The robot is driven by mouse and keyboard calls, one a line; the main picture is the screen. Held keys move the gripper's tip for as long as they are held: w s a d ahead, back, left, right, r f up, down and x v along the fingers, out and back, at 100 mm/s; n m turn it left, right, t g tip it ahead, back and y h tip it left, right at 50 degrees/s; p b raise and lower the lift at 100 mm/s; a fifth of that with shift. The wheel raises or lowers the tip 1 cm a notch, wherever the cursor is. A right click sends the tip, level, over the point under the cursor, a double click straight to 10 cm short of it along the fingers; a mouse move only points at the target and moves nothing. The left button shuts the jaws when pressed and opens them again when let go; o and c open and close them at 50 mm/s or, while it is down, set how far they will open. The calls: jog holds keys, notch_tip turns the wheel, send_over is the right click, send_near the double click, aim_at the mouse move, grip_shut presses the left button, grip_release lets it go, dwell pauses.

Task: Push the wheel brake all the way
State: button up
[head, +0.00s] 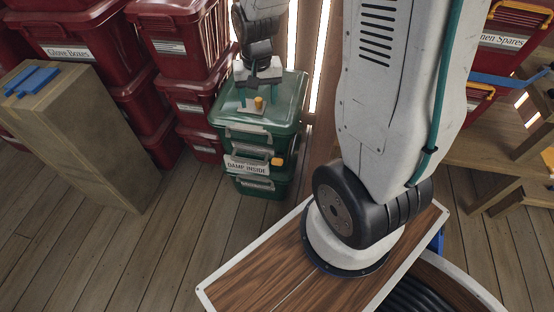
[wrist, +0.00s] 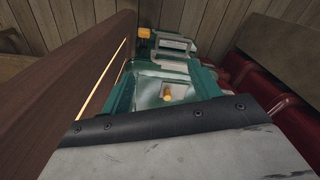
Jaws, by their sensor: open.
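A green lidded bin (head: 284,95) stands on another green bin labelled "DAMP INSIDE" (head: 247,166). A small yellow peg (head: 259,102) stands on a pale plate on the lid; it also shows in the wrist view (wrist: 167,93). An orange-yellow tab (head: 277,161) sticks out at the front right of the stack, and it shows in the wrist view (wrist: 144,32). I cannot tell which piece, if either, is the wheel brake; no wheel is clearly visible. My gripper (head: 258,75) is open and empty, pointing down over the back of the lid. Contact cannot be told.
Stacked red bins (head: 190,50) stand close at the left of the green stack. A tall brown box (head: 85,130) with a blue item (head: 31,81) on top is farther left. A wooden post (head: 325,100) stands close at the right. The plank floor (head: 190,230) in front is clear.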

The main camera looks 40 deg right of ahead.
jog(key=w+d+f+m, duration=0.1)
jog(key=d+f, duration=0.1)
jog(key=f, duration=0.6)
jog(key=w+d+f+m, duration=0.1)
jog(key=d+f+m, duration=0.15)
jog(key=f, duration=0.65)
send_over(277, 159)
jog(key=shift+m+g, duration=0.3)
jog(key=shift+m, duration=0.15)
notch_tip(277, 159, down, 9)
jog(key=shift+s+r, duration=0.1)
jog(key=shift+s, duration=0.05)
notch_tip(277, 159, down, 7)
jog(key=shift+f, duration=0.2)
jog(key=c, duration=1)
